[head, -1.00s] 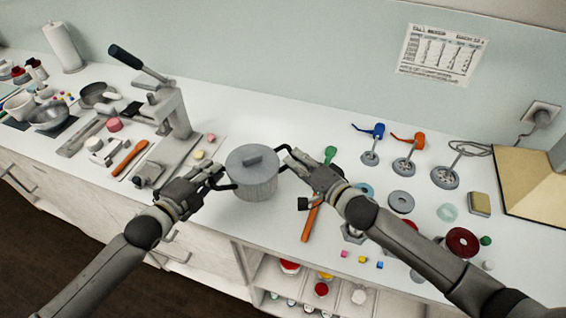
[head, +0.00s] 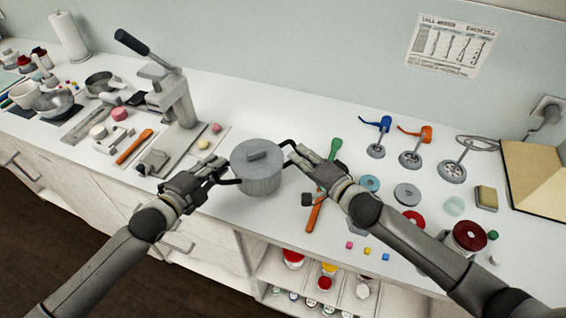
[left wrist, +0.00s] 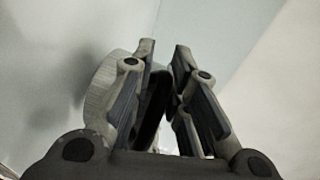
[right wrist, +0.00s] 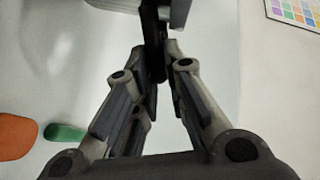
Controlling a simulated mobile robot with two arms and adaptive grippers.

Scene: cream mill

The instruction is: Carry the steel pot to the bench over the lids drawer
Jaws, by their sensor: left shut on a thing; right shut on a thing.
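The steel pot (head: 258,178), grey with a flat lid and a bar knob, is upright over the bench (head: 225,115) near its front edge. Whether its base touches the bench is hard to tell. My left gripper (head: 220,174) is shut on the pot's left black handle; the left wrist view shows the handle between the fingers and the ribbed pot wall (left wrist: 98,90) behind. My right gripper (head: 294,153) is shut on the right handle, also seen in the right wrist view (right wrist: 155,55). Drawer fronts (head: 110,200) with bar handles run below the bench at left; no lids label is readable.
A lever press (head: 178,100) stands left of the pot, with an orange-handled tool (head: 134,146) before it. Whisk-like tools (head: 376,150) and discs (head: 407,194) spread to the right. An open shelf (head: 270,262) holds jars below.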

